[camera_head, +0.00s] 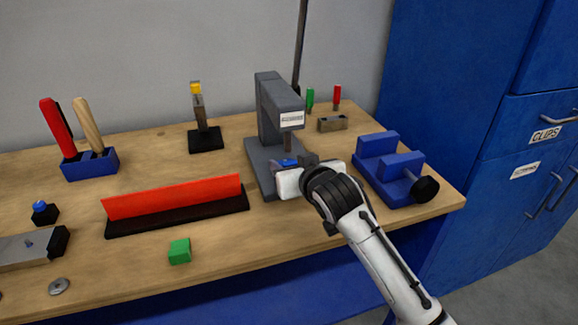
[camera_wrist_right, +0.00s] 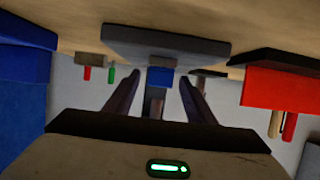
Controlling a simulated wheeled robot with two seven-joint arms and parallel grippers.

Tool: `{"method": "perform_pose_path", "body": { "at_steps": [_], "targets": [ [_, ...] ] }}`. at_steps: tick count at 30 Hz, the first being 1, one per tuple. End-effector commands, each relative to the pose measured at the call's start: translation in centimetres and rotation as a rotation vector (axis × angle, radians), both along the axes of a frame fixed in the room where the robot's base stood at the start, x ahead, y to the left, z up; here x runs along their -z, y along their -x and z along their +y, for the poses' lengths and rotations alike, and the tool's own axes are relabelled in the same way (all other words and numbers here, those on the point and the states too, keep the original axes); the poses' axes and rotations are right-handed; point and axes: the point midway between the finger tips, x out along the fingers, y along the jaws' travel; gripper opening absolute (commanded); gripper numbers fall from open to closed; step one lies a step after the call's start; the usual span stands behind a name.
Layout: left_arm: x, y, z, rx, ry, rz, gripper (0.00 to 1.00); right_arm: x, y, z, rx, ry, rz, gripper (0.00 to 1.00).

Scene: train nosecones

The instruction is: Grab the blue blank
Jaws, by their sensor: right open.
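The blue blank (camera_head: 289,162) sits on the base of the grey press (camera_head: 270,105), under its ram, and is partly hidden by my right gripper in the head view. My right gripper (camera_head: 283,168) reaches in low at the front of the press. In the right wrist view, which is upside down, the blue blank (camera_wrist_right: 160,77) shows between the two spread fingers of my right gripper (camera_wrist_right: 159,84). The fingers look apart from it, with a gap on each side. My left gripper is not in view.
A blue vise (camera_head: 390,165) stands close on the right of my right gripper. A red strip on a black base (camera_head: 175,200) lies to the left. A green cube (camera_head: 180,251) is near the front edge. Blue cabinets (camera_head: 480,120) stand at the right.

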Motion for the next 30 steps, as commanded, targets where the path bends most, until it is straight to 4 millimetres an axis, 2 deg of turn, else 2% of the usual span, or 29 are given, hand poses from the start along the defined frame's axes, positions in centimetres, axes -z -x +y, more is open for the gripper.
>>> {"method": "perform_pose_path", "body": {
  "at_steps": [10, 18, 20, 26, 30],
  "targets": [
    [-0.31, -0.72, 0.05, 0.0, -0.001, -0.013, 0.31, 0.27, -0.6, 0.25, -0.001, 0.0, 0.0, 0.5],
    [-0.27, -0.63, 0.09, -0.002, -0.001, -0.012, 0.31, 0.27, -0.59, 0.21, -0.001, 0.0, 0.0, 0.06],
    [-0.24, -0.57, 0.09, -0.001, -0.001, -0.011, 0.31, 0.25, -0.59, 0.22, -0.001, -0.001, -0.001, 0.03],
    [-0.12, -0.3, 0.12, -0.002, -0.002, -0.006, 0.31, 0.15, -0.6, 0.2, 0.0, 0.0, -0.001, 0.03],
    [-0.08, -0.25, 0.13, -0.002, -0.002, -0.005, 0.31, -0.63, -0.64, 0.24, -0.001, -0.002, -0.003, 0.03]
  ]
}}
